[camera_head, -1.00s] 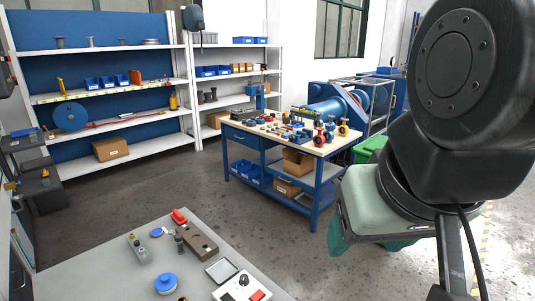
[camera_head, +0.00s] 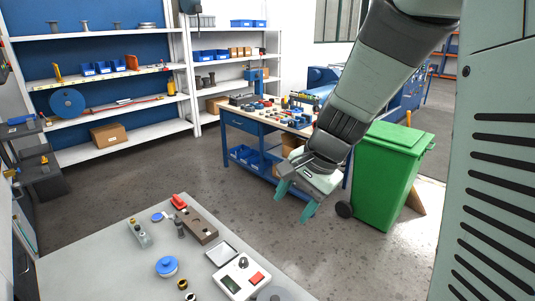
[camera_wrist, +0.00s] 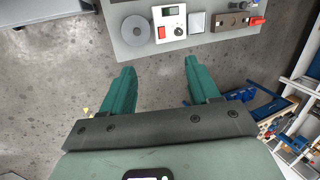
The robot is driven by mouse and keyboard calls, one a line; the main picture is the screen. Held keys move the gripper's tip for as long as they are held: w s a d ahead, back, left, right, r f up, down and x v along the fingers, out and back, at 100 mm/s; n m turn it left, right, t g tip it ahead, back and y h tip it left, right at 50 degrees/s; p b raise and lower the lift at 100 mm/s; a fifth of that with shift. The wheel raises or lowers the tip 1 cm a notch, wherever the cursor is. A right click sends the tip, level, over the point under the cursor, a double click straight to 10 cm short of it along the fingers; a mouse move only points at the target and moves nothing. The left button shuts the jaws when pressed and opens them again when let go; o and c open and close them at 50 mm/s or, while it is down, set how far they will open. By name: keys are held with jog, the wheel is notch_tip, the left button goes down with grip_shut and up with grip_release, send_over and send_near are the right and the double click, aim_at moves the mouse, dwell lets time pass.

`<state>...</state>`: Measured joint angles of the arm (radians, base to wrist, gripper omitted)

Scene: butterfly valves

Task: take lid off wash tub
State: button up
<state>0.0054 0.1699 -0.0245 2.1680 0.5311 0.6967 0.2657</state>
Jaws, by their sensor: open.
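A small round pale tub with a blue lid (camera_head: 167,265) stands on the grey table (camera_head: 105,242), at the lower left in the head view. The lid has a knob on top and sits on the tub. The tub does not show in the wrist view. My gripper (camera_head: 296,200) is open and empty, over the floor beyond the table's right edge, well apart from the tub. In the wrist view its two green fingers (camera_wrist: 159,66) are spread wide, with only floor between them.
A white control box with a red button (camera_head: 242,278) and a grey disc (camera_head: 272,293) lie on the table. Small rings (camera_head: 186,290) lie near the tub. A brown block (camera_head: 200,228) is behind. A green bin (camera_head: 390,175) and a workbench (camera_head: 250,125) stand beyond.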

jog(key=w+f+m, duration=0.3)
jog(key=w+f, duration=0.1)
jog(key=f, duration=0.5)
jog(key=m+g+y, duration=0.1)
jog(key=m+g, duration=0.1)
jog(key=m, duration=0.5)
send_near(275, 298)
jog(key=x, duration=0.3)
jog(key=shift+a+r, duration=0.1)
jog(key=x, duration=0.5)
jog(key=shift+f, duration=0.4)
grip_shut()
